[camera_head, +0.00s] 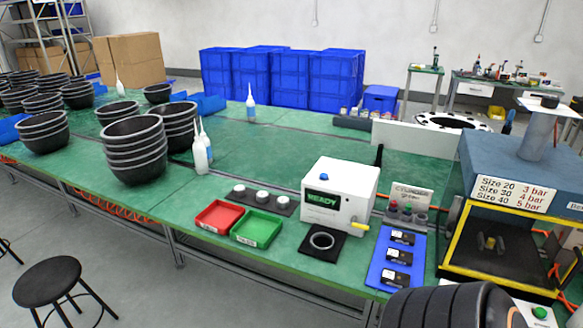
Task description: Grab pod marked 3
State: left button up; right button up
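No number 3 is readable on any item at this size, so I cannot tell which one is the pod marked 3. Three dark items with small white labels lie in a column on a blue mat (375,274): a far one (402,237), a middle one (398,257) and a near one (396,279). Three white round pieces, including a middle one (262,196), sit on a dark strip left of the white machine (352,190), whose screen reads READY. Neither of my grippers shows in the view.
A red tray (219,216) and a green tray (257,228) sit left of a black pad with a ring (321,241). A yellow-framed chamber (500,240) stands right of the mat. Black bowl stacks (135,148) and white bottles (200,152) stand left. A dark rounded form blocks the bottom right.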

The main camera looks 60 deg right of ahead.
aim_at(239, 191)
jog(key=l+z, duration=0.1)
jog(key=z, duration=1.35)
jog(key=i+j+z, duration=0.1)
jog(key=i, duration=0.25)
jog(key=i+j+z, duration=0.1)
jog(key=i, duration=0.2)
jog(key=j, duration=0.05)
